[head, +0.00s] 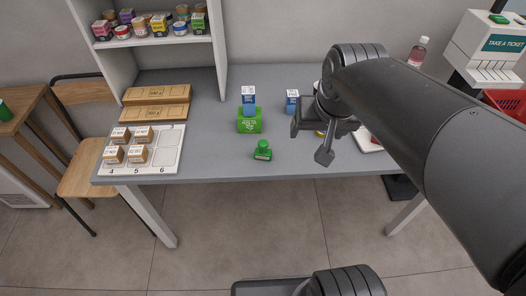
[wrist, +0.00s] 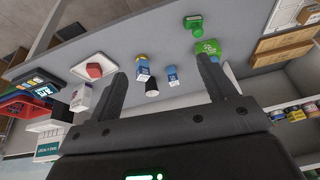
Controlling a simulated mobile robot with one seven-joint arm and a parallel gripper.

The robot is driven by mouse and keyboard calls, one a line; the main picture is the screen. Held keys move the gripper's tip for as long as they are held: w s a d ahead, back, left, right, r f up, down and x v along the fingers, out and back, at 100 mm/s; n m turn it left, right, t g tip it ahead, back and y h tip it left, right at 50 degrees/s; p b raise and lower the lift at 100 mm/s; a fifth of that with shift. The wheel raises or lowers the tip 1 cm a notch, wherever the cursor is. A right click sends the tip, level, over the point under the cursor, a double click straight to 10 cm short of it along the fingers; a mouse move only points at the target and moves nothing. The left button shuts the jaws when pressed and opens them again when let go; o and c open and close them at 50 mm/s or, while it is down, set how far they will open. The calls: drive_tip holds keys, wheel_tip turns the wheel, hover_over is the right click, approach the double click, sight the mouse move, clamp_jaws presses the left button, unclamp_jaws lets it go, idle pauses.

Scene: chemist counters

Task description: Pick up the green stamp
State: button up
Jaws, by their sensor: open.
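The green stamp (head: 262,151) stands near the front edge of the grey counter, in front of a green box. In the wrist view the stamp (wrist: 194,24) shows at the top, right of centre, beyond my fingers. My gripper (head: 319,143) is to the right of the stamp in the head view, apart from it. In the wrist view my gripper (wrist: 160,68) has its two fingers spread wide with nothing held between them.
The green box (head: 249,125) has a blue-and-white box (head: 249,100) at it. Another blue-and-white box (head: 292,101) stands near my gripper. A numbered white tray (head: 169,128) with small cartons lies left. The counter between tray and stamp is clear.

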drive_tip(key=w+a+f+g, duration=0.2)
drive_tip(key=w+a+f, duration=0.3)
drive_tip(key=w, duration=0.5)
drive_tip(key=m+g, duration=0.2)
approach(263, 150)
drive_tip(key=shift+w+a+f, duration=0.15)
drive_tip(key=shift+w+f, duration=0.25)
drive_tip(key=shift+w, duration=0.4)
wheel_tip(263, 150, down, 5)
drive_tip(key=shift+w+f, duration=0.1)
drive_tip(key=shift+f, duration=3)
drive_tip(key=shift+c, duration=0.6)
drive_tip(key=c, duration=1)
drive_tip(key=shift+o, duration=0.2)
drive_tip(key=shift+r, duration=0.1)
